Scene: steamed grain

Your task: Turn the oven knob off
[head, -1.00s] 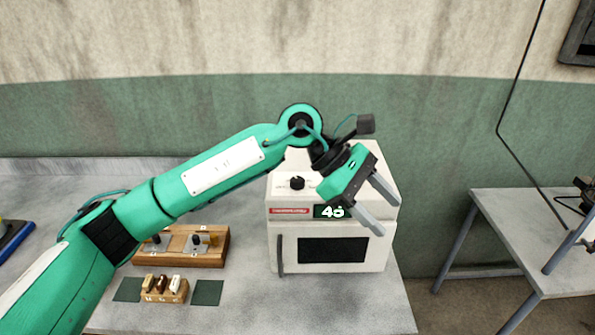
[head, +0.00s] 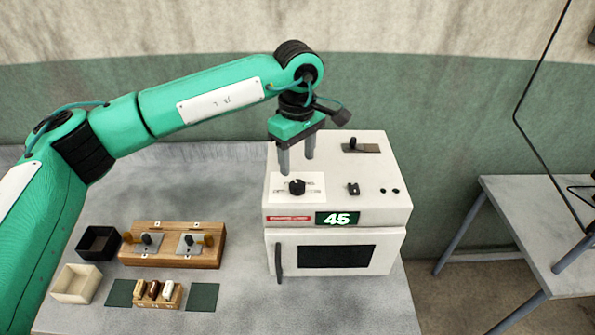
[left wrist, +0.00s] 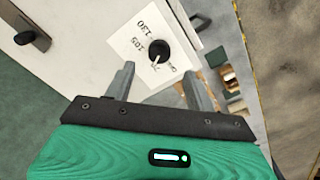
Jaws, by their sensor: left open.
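The white oven (head: 340,212) stands on the grey table, its door closed and its green display reading 45. The black knob (head: 297,187) sits on a white dial plate on the oven's top, at the left front. In the left wrist view the knob (left wrist: 160,52) shows with printed numbers beside it, and its pointer mark faces the numbers' side. My left gripper (head: 297,165) points down above the oven top, just behind the knob, open and empty. In the left wrist view its fingers (left wrist: 160,85) are apart with the knob beyond them. My right gripper is not in view.
A small switch (head: 353,189) and a black handle on a metal plate (head: 361,147) sit on the oven top. Left of the oven are a wooden fixture (head: 175,256), a black box (head: 98,243), a cream box (head: 76,284) and a small block rack (head: 156,294).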

